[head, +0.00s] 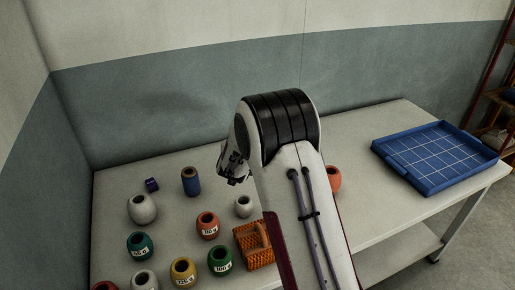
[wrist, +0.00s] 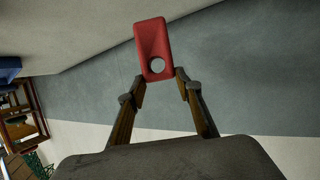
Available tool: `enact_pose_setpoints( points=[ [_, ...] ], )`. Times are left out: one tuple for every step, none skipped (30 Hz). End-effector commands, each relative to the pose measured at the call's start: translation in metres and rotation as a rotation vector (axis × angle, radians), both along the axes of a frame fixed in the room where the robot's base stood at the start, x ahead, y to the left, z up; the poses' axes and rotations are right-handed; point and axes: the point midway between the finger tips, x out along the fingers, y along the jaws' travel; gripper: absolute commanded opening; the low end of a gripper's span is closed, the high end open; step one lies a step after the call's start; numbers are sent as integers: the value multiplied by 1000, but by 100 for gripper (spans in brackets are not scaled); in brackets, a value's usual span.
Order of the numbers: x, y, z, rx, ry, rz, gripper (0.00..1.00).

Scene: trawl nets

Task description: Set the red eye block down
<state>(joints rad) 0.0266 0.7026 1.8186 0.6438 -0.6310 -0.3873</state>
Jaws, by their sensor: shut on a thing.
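The red eye block (wrist: 151,42) shows in the wrist view as a red slab with a round hole near its lower end. My gripper (wrist: 160,84) is shut on it, with one fingertip at each side of the end with the hole. The block is held up, with wall and a pale surface behind it. In the head view my gripper (head: 232,168) is partly hidden behind my arm, above the table (head: 375,125), and I cannot make out the block there.
A blue tray (head: 436,155) with a grid stands at the table's right end. Several round pots stand at the left and front, such as a green one (head: 140,245). A woven basket (head: 254,246) and an orange-red pot (head: 333,178) flank my arm. The back middle looks clear.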

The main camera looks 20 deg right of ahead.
Motion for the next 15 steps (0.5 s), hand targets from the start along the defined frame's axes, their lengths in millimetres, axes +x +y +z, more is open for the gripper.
enact_pose_setpoints(
  points=[
    [0, -4, 0, 0, -1, -5, 0],
    [-1, -7, 0, 0, -1, -9, 0],
    [-2, -11, 0, 0, -1, -15, 0],
    [-2, -15, -1, 0, -1, -21, 0],
    [-3, -19, -1, 0, -1, -26, 0],
    [-5, -26, -2, 0, -1, -36, 0],
    [-6, -33, -4, 0, -1, -44, 0],
    [-7, -39, -5, 0, 0, -54, 0],
    [-9, -49, -6, 0, 0, -67, 0],
    [-11, -57, -7, 0, 0, -78, 0],
    [-12, -66, -8, 0, 0, -90, 0],
    [-14, -77, -8, 0, -1, -100, 0],
    [-14, -86, -7, 0, -1, -106, 0],
    [-15, -94, -7, -1, -1, -108, 0],
    [-15, -104, -6, -1, -2, -109, 0]
  ],
)
